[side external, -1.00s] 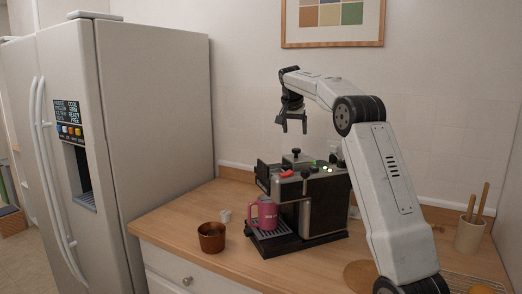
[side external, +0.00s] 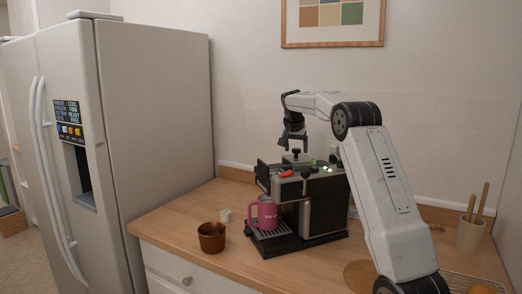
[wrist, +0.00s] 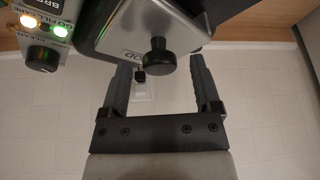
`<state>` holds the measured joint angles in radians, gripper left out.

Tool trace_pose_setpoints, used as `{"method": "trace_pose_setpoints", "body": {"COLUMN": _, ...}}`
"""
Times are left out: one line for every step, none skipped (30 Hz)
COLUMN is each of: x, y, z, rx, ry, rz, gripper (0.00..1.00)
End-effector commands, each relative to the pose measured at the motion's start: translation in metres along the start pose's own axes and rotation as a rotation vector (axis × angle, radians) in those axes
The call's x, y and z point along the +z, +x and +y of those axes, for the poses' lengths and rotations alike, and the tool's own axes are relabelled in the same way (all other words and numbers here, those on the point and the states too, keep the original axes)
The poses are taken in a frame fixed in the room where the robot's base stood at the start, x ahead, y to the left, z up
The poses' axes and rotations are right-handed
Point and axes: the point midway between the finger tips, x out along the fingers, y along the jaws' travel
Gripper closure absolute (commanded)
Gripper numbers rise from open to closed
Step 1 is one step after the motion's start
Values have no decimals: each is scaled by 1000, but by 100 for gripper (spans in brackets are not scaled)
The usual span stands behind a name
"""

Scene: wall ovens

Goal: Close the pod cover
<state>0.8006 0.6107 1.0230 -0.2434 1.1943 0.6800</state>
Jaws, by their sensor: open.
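The coffee machine (side external: 322,205) stands on the counter. Its pod cover (side external: 290,161) is on top, with a black knob (side external: 296,152). In the wrist view the metal pod cover (wrist: 140,28), with partly readable lettering, fills the top middle. Its round black knob (wrist: 158,58) lies between my fingertips in the picture. My gripper (side external: 293,147) is pointing down just above the cover. In the wrist view my gripper (wrist: 160,68) is open, one finger on each side of the knob, with gaps and no visible contact. How far the cover is raised is hard to tell.
A pink mug (side external: 266,213) stands on the machine's drip tray. A brown cup (side external: 211,238) and small white cubes (side external: 225,215) are on the counter at left. Lit buttons (wrist: 59,31) and a dial (wrist: 42,58) are beside the cover. A utensil pot (side external: 470,234) stands at right.

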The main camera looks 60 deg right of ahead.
Motion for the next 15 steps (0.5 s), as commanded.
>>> {"method": "trace_pose_setpoints", "body": {"x": 0, "y": 1, "z": 0, "rx": 0, "ry": 0, "rz": 0, "gripper": 20}}
{"method": "trace_pose_setpoints", "body": {"x": 0, "y": 1, "z": 0, "rx": 0, "ry": 0, "rz": 0, "gripper": 20}}
{"method": "trace_pose_setpoints", "body": {"x": 0, "y": 2, "z": 0, "rx": 0, "ry": 0, "rz": 0, "gripper": 20}}
{"method": "trace_pose_setpoints", "body": {"x": 0, "y": 2, "z": 0, "rx": 0, "ry": 0, "rz": 0, "gripper": 20}}
{"method": "trace_pose_setpoints", "body": {"x": 0, "y": 2, "z": 0, "rx": 0, "ry": 0, "rz": 0, "gripper": 20}}
{"method": "trace_pose_setpoints", "body": {"x": 0, "y": 2, "z": 0, "rx": 0, "ry": 0, "rz": 0, "gripper": 20}}
{"method": "trace_pose_setpoints", "body": {"x": 0, "y": 2, "z": 0, "rx": 0, "ry": 0, "rz": 0, "gripper": 20}}
{"method": "trace_pose_setpoints", "body": {"x": 0, "y": 2, "z": 0, "rx": 0, "ry": 0, "rz": 0, "gripper": 20}}
{"method": "trace_pose_setpoints", "body": {"x": 0, "y": 1, "z": 0, "rx": 0, "ry": 0, "rz": 0, "gripper": 32}}
{"method": "trace_pose_setpoints", "body": {"x": 0, "y": 1, "z": 0, "rx": 0, "ry": 0, "rz": 0, "gripper": 42}}
{"method": "trace_pose_setpoints", "body": {"x": 0, "y": 1, "z": 0, "rx": 0, "ry": 0, "rz": 0, "gripper": 51}}
{"method": "trace_pose_setpoints", "body": {"x": 0, "y": 1, "z": 0, "rx": 0, "ry": 0, "rz": 0, "gripper": 64}}
{"method": "trace_pose_setpoints", "body": {"x": 0, "y": 1, "z": 0, "rx": 0, "ry": 0, "rz": 0, "gripper": 74}}
{"method": "trace_pose_setpoints", "body": {"x": 0, "y": 1, "z": 0, "rx": 0, "ry": 0, "rz": 0, "gripper": 83}}
{"method": "trace_pose_setpoints", "body": {"x": 0, "y": 1, "z": 0, "rx": 0, "ry": 0, "rz": 0, "gripper": 96}}
